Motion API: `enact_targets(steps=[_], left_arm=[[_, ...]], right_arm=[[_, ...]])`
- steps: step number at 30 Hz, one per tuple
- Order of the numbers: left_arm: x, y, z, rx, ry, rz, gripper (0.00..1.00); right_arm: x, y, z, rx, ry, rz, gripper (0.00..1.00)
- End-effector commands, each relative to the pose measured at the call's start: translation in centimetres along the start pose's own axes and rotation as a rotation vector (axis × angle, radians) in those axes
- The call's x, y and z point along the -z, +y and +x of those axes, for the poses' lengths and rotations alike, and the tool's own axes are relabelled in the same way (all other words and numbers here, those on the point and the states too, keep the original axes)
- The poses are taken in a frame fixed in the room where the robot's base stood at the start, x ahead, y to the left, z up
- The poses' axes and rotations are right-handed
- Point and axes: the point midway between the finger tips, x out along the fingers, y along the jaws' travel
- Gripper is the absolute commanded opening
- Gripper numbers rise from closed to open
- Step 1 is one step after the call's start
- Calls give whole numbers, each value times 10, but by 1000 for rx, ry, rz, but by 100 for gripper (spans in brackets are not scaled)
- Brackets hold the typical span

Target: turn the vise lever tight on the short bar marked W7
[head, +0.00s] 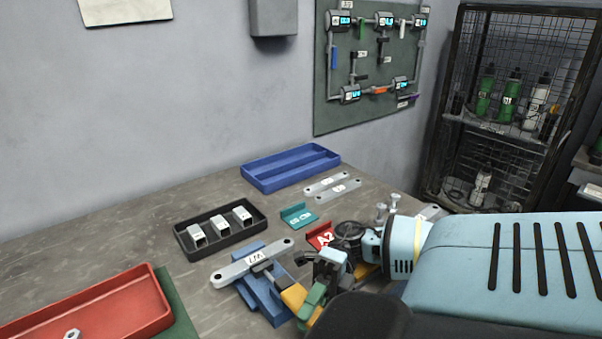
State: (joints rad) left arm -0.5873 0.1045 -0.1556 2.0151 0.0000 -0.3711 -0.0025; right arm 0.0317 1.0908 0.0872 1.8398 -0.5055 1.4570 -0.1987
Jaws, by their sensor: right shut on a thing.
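The blue vise (268,302) stands on the bench in the head view. The grey bar (232,270) with a white label lies across its top, tilted in the picture; its label looks like W7 seen turned. The vise lever (292,296) shows an orange-yellow grip at the vise's right side. My right gripper (309,298), with green finger parts, is shut on the lever. My own arm partly hides the lever's near end. My left gripper is out of view.
A black tray (183,243) with labelled metal brackets, a blue tray (253,181), two loose bars (338,190), a teal block (298,217) and a red labelled piece (319,236) lie behind. A red tray (105,315) is at front left.

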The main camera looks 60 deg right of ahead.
Motion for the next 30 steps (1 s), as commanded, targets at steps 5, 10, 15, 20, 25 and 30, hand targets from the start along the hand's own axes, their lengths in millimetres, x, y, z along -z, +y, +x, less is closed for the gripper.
enact_targets(steps=[5,10,15,20,25,30], left_arm=[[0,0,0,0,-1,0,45],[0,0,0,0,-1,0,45],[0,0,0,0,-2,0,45],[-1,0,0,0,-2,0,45],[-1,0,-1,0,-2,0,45],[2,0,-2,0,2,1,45]], right_arm=[[0,1,-1,1,4,-3,0],[0,1,-1,1,4,-3,0],[0,1,-1,1,4,-2,32],[1,1,-1,1,4,-1,37],[1,1,-1,0,4,-1,37],[1,15,-1,1,5,-2,37]])
